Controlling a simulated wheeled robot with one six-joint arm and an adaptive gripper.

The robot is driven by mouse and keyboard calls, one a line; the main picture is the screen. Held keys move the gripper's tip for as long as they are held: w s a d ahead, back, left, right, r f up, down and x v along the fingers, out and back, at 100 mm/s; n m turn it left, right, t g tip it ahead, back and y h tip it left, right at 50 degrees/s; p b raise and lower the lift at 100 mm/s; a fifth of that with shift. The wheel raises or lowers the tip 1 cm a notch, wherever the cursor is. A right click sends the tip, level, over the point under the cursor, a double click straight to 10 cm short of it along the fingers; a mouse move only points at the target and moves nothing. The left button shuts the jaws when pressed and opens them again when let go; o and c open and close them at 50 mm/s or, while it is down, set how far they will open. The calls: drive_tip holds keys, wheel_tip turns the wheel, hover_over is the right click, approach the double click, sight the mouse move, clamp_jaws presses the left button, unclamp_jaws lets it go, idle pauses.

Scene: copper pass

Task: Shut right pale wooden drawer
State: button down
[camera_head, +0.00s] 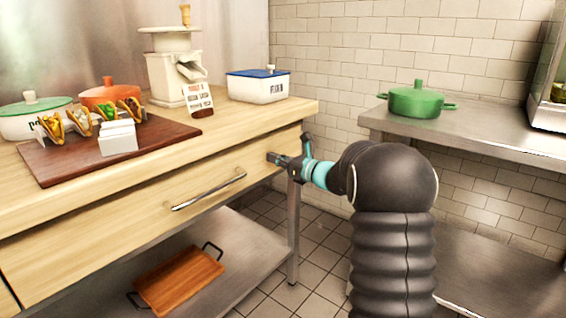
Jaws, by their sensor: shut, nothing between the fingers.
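The right pale wooden drawer (110,237) has a wide front under the worktop, with a slanting metal bar handle (207,190). Its front sits close under the worktop edge. No drawer interior shows, and I cannot tell whether a small gap is left. My gripper (277,159) is shut and empty, at the right end of the drawer front, to the right of the handle and apart from it. I cannot tell whether its tip touches the wood.
The worktop (235,133) holds a dark board (60,170) with tacos, pots, a white grinder (170,75) and a blue-lidded box (258,86). A steel table (480,130) with a green pot (416,101) stands right. A wooden tray (180,280) lies on the lower shelf.

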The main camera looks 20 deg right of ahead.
drive_tip(key=shift+w+a+r, duration=0.15)
drive_tip(key=shift+a+r, duration=0.05)
drive_tip(key=shift+r, duration=0.1)
drive_tip(key=shift+d, duration=0.1)
